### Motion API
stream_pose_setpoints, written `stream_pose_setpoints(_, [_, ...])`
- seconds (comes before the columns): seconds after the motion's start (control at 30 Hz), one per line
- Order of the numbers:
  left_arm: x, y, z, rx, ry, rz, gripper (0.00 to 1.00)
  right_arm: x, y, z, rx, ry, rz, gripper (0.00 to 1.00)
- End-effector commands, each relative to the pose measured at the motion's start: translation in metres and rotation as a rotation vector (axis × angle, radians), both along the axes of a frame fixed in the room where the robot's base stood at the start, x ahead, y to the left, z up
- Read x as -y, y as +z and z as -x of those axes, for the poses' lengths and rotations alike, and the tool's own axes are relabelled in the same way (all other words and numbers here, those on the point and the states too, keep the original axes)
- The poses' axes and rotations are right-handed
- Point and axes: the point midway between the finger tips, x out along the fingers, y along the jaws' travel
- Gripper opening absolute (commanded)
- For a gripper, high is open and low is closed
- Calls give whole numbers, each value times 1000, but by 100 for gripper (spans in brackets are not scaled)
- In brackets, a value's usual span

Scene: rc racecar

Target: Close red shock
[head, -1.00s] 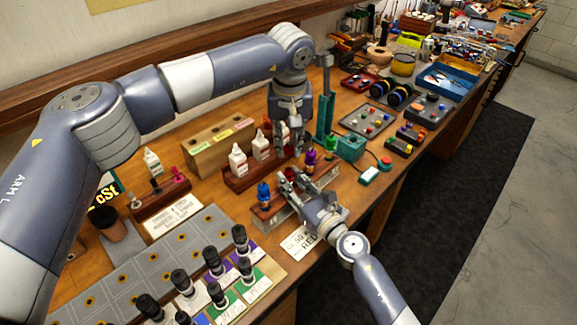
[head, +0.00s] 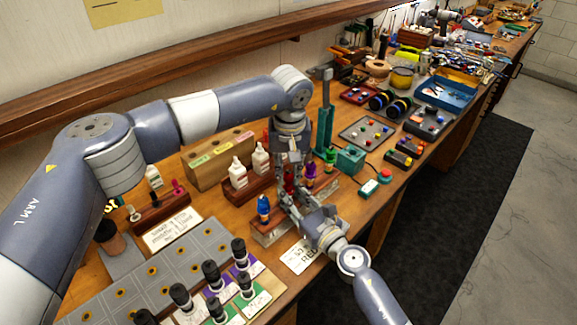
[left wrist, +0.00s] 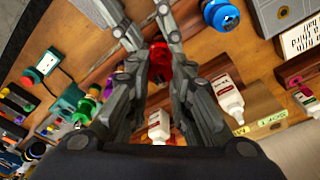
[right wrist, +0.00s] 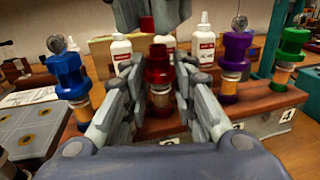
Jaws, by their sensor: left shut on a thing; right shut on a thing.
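The red shock (right wrist: 158,68) stands in the wooden rack (right wrist: 270,103), between the blue shock (right wrist: 68,75) and the purple shock (right wrist: 236,55). My right gripper (head: 290,200) is shut around its lower body, with fingers on both sides in the right wrist view (right wrist: 160,95). My left gripper (head: 289,168) points down from above and is shut on the red top part, which shows between its fingers in the left wrist view (left wrist: 160,55). The fingers hide much of the shock, and I cannot tell how its top and body meet.
The green shock (head: 330,160) stands at the rack's far end. White bottles (head: 238,172) stand just behind the rack. A teal press (head: 326,115) rises behind, and a button box (head: 369,188) lies to the right.

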Motion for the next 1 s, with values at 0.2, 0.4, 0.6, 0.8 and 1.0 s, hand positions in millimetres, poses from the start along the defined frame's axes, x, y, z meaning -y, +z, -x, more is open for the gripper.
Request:
stream_pose_setpoints(0.2, [0,-7,0,0,0,0,12,0,0,0,0,0,0,0])
stream_pose_setpoints(0.4, [0,-7,0,0,0,1,12,0,0,0,0,0,0,0])
stream_pose_setpoints(0.6, [0,-7,0,0,0,1,12,0,0,0,0,0,0,0])
stream_pose_setpoints(0.8, [0,-10,0,0,0,1,12,0,0,0,0,0,0,0])
stream_pose_setpoints(1.0, [0,-14,0,0,0,1,12,0,0,0,0,0,0,0])
